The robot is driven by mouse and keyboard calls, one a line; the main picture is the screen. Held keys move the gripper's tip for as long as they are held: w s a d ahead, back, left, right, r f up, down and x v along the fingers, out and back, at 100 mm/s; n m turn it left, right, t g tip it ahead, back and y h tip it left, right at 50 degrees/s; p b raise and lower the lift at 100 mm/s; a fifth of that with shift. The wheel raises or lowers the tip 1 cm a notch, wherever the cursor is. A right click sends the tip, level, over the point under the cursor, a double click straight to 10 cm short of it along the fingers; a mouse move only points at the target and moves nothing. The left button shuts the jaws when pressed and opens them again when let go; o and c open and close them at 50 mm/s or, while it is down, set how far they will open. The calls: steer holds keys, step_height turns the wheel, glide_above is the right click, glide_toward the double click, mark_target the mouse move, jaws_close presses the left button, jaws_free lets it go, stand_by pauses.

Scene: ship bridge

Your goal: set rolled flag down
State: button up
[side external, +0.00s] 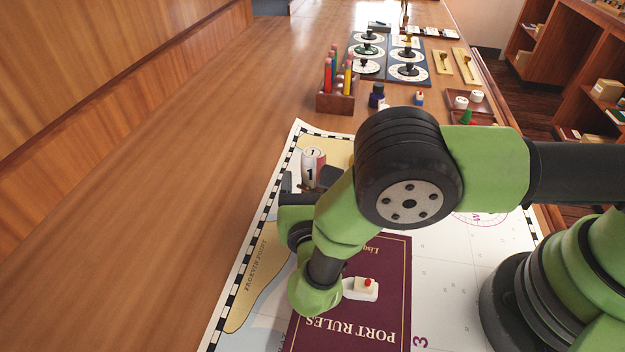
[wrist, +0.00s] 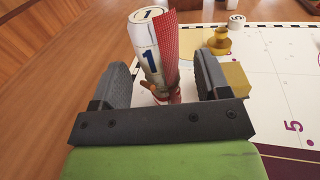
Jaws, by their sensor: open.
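In the side view my gripper (side external: 309,182) is partly hidden by my arm.
A dark red book (side external: 385,300) lies on the chart, with a small white boat (side external: 361,288) on it. A brass piece (wrist: 218,42) and a yellow block (wrist: 236,78) stand close to the right finger. A pen rack (side external: 338,102) stands behind. Bare wood lies left.

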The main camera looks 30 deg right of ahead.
steer(key=x, duration=0.3)
steer(key=shift+w+d, duration=0.2)
steer(key=shift+w, duration=0.1)
steer(key=c, duration=1.1)
steer(key=shift+r, duration=0.15)
